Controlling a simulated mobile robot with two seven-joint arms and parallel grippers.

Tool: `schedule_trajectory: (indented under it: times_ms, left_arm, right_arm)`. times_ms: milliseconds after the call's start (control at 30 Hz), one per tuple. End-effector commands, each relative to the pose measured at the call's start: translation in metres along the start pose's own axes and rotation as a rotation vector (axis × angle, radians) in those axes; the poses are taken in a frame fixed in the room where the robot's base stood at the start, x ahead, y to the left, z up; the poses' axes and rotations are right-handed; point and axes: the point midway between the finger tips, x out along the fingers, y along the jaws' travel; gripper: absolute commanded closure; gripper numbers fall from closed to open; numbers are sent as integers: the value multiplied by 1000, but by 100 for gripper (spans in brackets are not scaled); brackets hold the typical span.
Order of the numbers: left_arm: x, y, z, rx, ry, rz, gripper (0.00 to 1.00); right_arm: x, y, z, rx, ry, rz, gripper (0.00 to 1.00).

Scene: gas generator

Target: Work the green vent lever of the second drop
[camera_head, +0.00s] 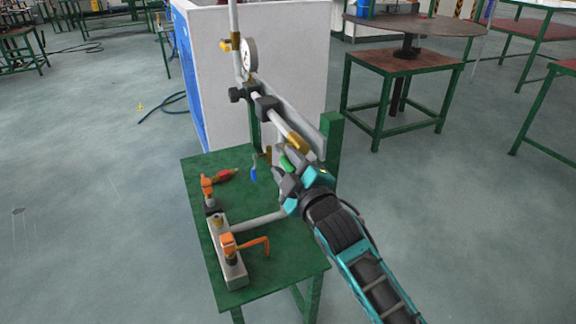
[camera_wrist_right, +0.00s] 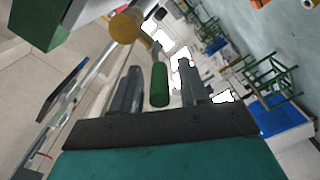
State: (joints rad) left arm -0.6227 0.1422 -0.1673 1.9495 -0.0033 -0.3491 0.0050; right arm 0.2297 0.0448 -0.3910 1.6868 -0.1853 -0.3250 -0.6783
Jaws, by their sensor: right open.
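The green vent lever (camera_head: 286,163) shows in the head view at the right end of the sloping pipe, partly behind my right gripper (camera_head: 290,176). In the right wrist view the green lever (camera_wrist_right: 160,84) stands between the two grey fingers of my right gripper (camera_wrist_right: 165,88), with a gap on each side. The right gripper is open, and I see no finger touching the lever. A brass fitting (camera_head: 298,143) is on the pipe beside the lever; a round brass part also shows in the wrist view (camera_wrist_right: 126,27). My left gripper is not in the head view.
A blue lever (camera_head: 253,174) hangs just left of my right gripper. The green table (camera_head: 270,279) carries a grey block (camera_head: 229,262) with an orange handle (camera_head: 255,246), and a red-tipped part (camera_head: 223,175). A pressure gauge (camera_head: 251,55) sits on the upright pipe.

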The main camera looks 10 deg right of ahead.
Motion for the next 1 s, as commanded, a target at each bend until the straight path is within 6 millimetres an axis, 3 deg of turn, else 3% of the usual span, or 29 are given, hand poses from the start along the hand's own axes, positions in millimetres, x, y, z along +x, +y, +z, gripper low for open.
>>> schedule_trajectory:
  times_ms: [200, 633, 1000]
  left_arm:
    - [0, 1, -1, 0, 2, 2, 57]
    - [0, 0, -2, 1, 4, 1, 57]
    - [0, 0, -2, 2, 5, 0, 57]
  right_arm:
    - [0, 0, 0, 0, 0, 0, 58]
    - [0, 0, 0, 0, 0, 0, 99]
    - [0, 0, 0, 0, -1, 0, 100]
